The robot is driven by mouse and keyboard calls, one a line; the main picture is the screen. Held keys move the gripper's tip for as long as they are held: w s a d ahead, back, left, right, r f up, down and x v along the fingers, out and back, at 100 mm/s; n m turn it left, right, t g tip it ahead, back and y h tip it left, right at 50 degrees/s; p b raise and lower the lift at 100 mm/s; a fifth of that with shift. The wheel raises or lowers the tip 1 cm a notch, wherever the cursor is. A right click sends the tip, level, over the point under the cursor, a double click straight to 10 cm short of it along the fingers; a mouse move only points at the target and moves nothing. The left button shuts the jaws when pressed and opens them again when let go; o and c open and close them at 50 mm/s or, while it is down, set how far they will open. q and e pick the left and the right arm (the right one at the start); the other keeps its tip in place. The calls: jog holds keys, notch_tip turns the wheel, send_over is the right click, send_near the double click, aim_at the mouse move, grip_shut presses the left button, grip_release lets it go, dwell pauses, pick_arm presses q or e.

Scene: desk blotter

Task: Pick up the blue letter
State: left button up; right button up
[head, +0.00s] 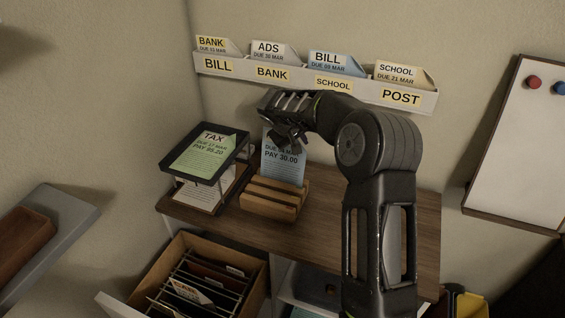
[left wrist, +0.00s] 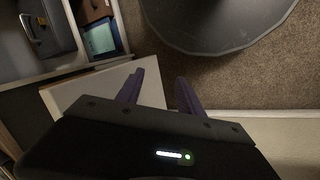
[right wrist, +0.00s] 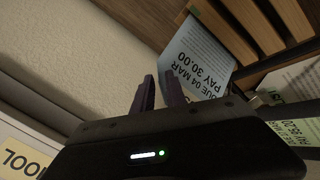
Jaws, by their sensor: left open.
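A blue letter (head: 283,167) reading "PAY 30.00" stands upright in a slotted wooden holder (head: 268,203) on the desk. It also shows in the right wrist view (right wrist: 203,58). My right gripper (head: 290,140) is at the letter's top edge and hides its heading. In the right wrist view the right fingers (right wrist: 159,88) are close together, and one overlaps the letter's edge. I cannot tell whether they grip it. My left gripper (left wrist: 158,88) is open and empty, away from the desk. Another blue letter (head: 337,65), headed "BILL", sits in the wall rack.
The wall rack (head: 300,80) has labelled slots with several letters. An open file drawer (head: 180,250) is below. A whiteboard (head: 515,150) hangs at the right.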

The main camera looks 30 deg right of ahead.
grip_shut()
notch_tip(320, 180, up, 10)
jog(key=p, duration=0.5)
jog(key=shift+p, duration=0.35)
dwell(1.8)
